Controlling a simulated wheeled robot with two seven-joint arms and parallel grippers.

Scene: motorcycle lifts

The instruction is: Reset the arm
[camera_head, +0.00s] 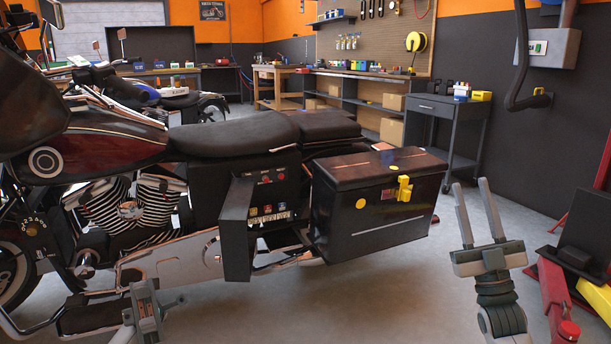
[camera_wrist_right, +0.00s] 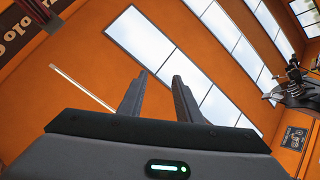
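My right gripper (camera_head: 470,183) stands upright at the right in the head view, fingers pointing up and apart, with nothing between them. It is clear of the motorcycle's black side case (camera_head: 375,215), to the right of it. In the right wrist view its two fingers (camera_wrist_right: 158,75) are also apart and empty, against the orange wall and windows. My left gripper (camera_head: 145,305) is low at the left in the head view, in front of the motorcycle's lower chrome parts. Its fingers are hard to make out there, and I see nothing clearly held.
The motorcycle (camera_head: 235,135) fills the left and middle. Its side case has a yellow latch (camera_head: 404,188). A red lift part (camera_head: 555,300) stands close to the right of my right arm. A dark cart (camera_head: 440,115) stands behind. Grey floor (camera_head: 400,300) is open between my arms.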

